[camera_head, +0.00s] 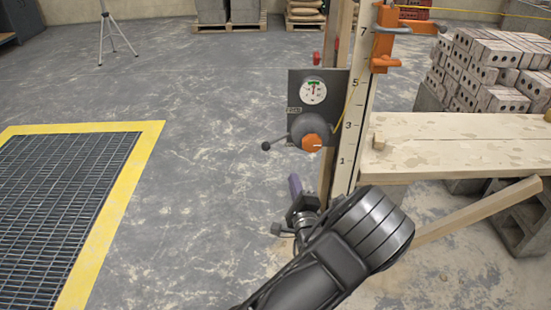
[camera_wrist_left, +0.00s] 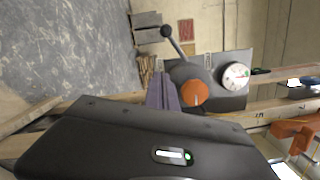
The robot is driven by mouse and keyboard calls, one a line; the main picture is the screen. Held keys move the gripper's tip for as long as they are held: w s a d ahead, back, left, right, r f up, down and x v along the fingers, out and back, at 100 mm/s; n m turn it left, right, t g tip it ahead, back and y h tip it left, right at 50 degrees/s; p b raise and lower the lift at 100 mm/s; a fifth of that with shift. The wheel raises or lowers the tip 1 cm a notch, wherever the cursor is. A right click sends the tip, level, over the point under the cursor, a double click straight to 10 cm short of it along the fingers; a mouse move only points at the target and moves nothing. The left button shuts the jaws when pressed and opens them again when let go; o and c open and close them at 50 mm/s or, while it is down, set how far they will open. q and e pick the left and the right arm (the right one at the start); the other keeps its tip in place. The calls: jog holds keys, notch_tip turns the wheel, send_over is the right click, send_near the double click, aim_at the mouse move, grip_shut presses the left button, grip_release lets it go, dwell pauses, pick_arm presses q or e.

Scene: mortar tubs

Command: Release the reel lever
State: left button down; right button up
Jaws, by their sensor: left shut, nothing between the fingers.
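The reel lever (camera_head: 267,146) is a short dark rod with a black ball knob. It points left from the grey reel with an orange hub (camera_head: 312,142), below a round dial (camera_head: 312,91) on a dark plate. In the left wrist view the lever (camera_wrist_left: 176,42) rises up and left from the reel, and the orange hub (camera_wrist_left: 194,93) is clear. My left gripper (camera_head: 295,184) is shut and empty, below the reel and apart from the lever in the head view. Its purple fingers show in the left wrist view (camera_wrist_left: 162,91). My right gripper is not in view.
A numbered upright board (camera_head: 352,115) stands right of the reel, with an orange clamp (camera_head: 383,45) near its top. A wooden plank (camera_head: 470,140) and stacked bricks (camera_head: 490,70) are at right. A yellow-edged floor grate (camera_head: 140,150) lies left. Open floor lies between.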

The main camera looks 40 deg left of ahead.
aim_at(276, 141)
pick_arm(q)
jog(key=shift+a, duration=0.1)
jog(key=w+a+r, duration=0.1)
jog(key=w+a, duration=0.4)
jog(key=a, duration=0.5)
jog(key=shift+r+b, duration=0.3)
jog(key=shift+r, duration=0.1)
